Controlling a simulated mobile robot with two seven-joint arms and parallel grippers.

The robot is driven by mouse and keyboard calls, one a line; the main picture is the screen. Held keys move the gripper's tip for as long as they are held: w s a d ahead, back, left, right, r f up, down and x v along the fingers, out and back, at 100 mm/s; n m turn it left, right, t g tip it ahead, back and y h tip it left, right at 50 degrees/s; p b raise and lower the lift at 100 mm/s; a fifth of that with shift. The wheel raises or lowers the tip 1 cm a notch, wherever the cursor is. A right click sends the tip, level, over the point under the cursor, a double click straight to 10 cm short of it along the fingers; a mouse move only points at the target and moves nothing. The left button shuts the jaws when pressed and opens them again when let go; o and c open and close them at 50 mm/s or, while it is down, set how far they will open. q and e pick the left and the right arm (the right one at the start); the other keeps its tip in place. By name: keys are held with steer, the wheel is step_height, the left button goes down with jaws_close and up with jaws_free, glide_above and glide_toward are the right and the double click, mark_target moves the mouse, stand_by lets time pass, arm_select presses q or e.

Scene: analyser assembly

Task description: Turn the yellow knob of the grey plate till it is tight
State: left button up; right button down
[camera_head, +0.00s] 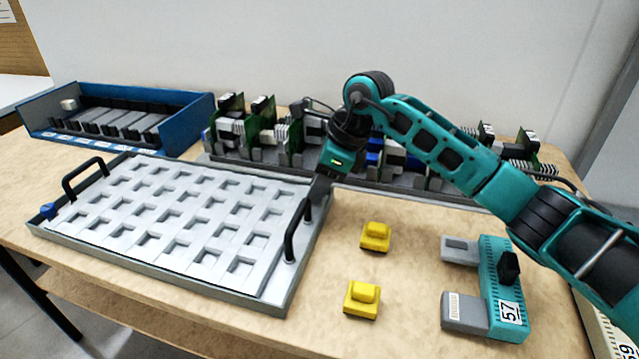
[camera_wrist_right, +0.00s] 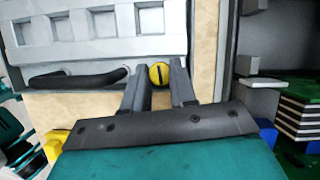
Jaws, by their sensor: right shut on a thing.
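The grey plate (camera_head: 170,262) lies on the table at the left, with a grid of square recesses and a black handle at each side. In the right wrist view the plate (camera_wrist_right: 60,55) is at the top left. The yellow knob (camera_wrist_right: 159,75) is round with a dark slot and sits at the plate's edge. My right gripper (camera_wrist_right: 160,80) is shut on the knob, one finger on each side. In the head view my right gripper (camera_head: 318,190) is at the plate's far right corner and hides the knob. My left gripper is not in view.
Two yellow blocks (camera_head: 375,237) and a teal device marked 57 (camera_head: 500,285) stand right of the plate. A rack of circuit boards (camera_head: 270,140) is behind it. A blue tray (camera_head: 185,125) is at the back left. A blue knob (camera_head: 48,210) is at the plate's left edge.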

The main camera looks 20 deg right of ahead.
steer(key=shift+r+m+p, duration=0.1)
steer(key=shift+m+p, duration=0.25)
steer(key=shift+m, duration=0.15)
steer(key=shift+m+t, duration=0.3)
steer(key=c, duration=1.2)
jaws_free()
steer(key=shift+o, duration=0.2)
steer(key=p+v, duration=0.2)
steer(key=v, duration=1)
steer(key=shift+r, duration=0.4)
steer(key=shift+s, duration=0.15)
